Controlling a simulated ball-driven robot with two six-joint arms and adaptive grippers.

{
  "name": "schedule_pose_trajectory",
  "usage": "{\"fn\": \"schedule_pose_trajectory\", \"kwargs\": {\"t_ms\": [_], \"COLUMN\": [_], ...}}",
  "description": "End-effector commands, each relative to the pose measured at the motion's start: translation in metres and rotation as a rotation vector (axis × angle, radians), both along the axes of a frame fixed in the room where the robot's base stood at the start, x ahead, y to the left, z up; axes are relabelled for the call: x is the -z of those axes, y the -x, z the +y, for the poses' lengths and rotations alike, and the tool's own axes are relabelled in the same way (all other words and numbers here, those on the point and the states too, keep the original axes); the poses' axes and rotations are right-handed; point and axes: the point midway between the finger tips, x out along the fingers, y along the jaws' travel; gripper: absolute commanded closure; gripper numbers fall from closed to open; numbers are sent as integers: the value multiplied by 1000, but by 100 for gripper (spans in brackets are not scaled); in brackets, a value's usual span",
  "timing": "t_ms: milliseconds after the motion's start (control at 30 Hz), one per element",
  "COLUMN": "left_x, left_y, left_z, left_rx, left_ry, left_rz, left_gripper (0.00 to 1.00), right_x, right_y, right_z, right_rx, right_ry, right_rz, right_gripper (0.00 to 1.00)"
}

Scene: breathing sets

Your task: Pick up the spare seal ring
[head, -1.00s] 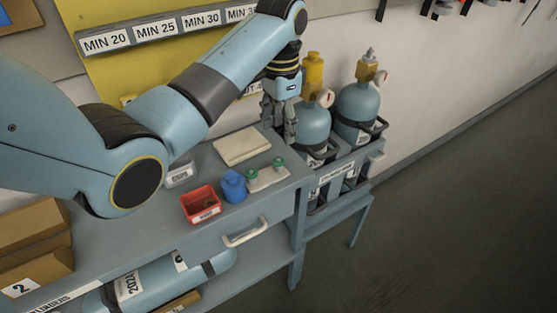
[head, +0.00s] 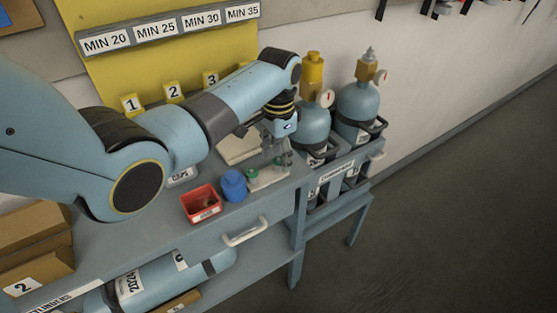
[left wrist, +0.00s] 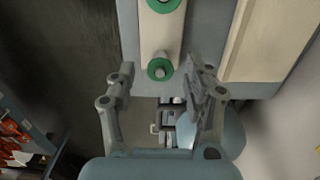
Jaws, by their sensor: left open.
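Two green rings sit on a small pale stand (head: 264,181) on the bench. One ring (head: 252,174) is at the stand's near end, the other (head: 278,161) is beside my left gripper. In the left wrist view, a green ring (left wrist: 152,67) around a pale post shows between the open fingers, near the fingertips, and the second ring (left wrist: 165,4) is cut off at the top edge. My left gripper (head: 284,160) is open and empty, pointing down over the stand's far end; its fingers (left wrist: 160,80) appear apart from the ring. I cannot tell which ring is the spare. My right gripper is out of view.
A blue capped jar (head: 233,186) and a red bin (head: 201,204) stand left of the stand. A cream board (head: 236,150) lies behind, partly hidden by my arm. Gas cylinders (head: 358,105) stand right of the bench in a rack. A drawer handle (head: 245,232) sticks out in front.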

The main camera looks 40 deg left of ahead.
Motion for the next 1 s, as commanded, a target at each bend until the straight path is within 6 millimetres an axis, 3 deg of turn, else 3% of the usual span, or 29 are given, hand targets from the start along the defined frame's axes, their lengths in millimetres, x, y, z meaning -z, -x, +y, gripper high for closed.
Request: {"fn": "schedule_pose_trajectory", "kwargs": {"t_ms": [667, 1000], "left_x": [5, 5], "left_y": [0, 0], "left_z": [0, 0], "left_rx": [0, 0], "left_ry": [0, 0], "left_rz": [0, 0], "left_gripper": [48, 84], "right_x": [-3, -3], "right_y": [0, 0], "right_z": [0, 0], "right_rx": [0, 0], "right_ry": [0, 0], "right_rz": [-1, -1], "right_gripper": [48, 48]}}
